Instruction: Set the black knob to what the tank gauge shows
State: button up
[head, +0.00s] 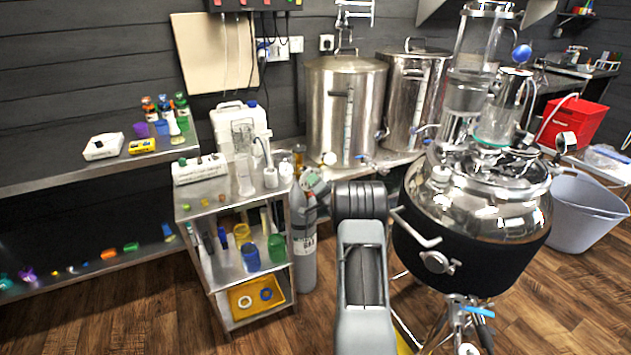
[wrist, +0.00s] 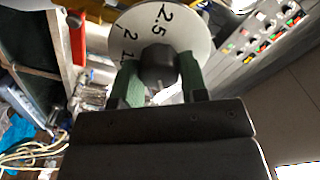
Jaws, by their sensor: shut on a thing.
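In the wrist view the black knob (wrist: 158,62) sits in front of a round white dial (wrist: 196,30) with black figures; "2.5" and "2" can be read, and another figure is partly hidden. My gripper (wrist: 160,72) has its two green fingers closed on either side of the knob. The knob's pointer mark cannot be made out. In the head view my arm hides the knob and fingers. A small round gauge (head: 566,140) shows at the right of the shiny tank (head: 490,205); its reading is too small to tell.
A grey gas cylinder (head: 303,240) stands beside a metal shelf cart (head: 230,300) left of my arm. Two steel pots (head: 345,105) stand on the bench behind. A grey tub (head: 585,215) is on the floor at right. Wooden floor shows at the lower right.

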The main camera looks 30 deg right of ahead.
jog(key=m+p, duration=0.1)
jog(key=m, duration=0.3)
jog(key=shift+p, duration=0.3)
jog(key=shift+f+m+p, duration=0.1)
jog(key=shift+m+p, duration=0.5)
jog(key=shift+m, duration=1.6)
jog(key=o, duration=0.9)
jog(key=shift+s, duration=0.1)
jog(key=s+a, duration=0.1)
jog(key=s, duration=1.2)
jog(key=shift+s+a, duration=0.25)
jog(key=shift+a, duration=0.15)
